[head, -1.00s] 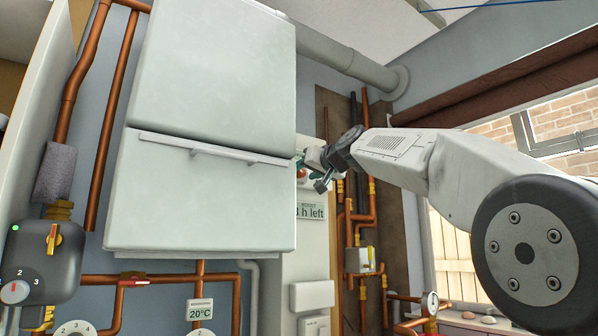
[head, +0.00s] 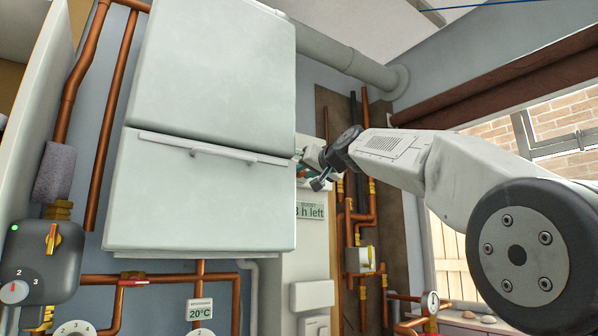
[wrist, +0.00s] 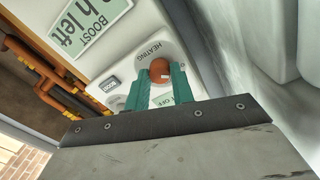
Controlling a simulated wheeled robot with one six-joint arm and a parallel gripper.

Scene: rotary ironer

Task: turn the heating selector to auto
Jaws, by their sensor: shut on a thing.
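The heating selector is an orange-brown round knob (wrist: 159,68) on a white control panel (wrist: 190,70), under the word HEATING in the wrist view. A small pale mark shows on its near side. A green-lettered label ending in OFF shows below it, partly hidden. My gripper (wrist: 160,76) has its two teal fingers on either side of the knob, shut on it. I cannot read an AUTO label. In the head view my gripper (head: 307,172) reaches the panel beside the boiler, and the knob is mostly hidden there.
The white boiler (head: 200,190) stands close on the left. Copper pipes (head: 363,200) run on the right.

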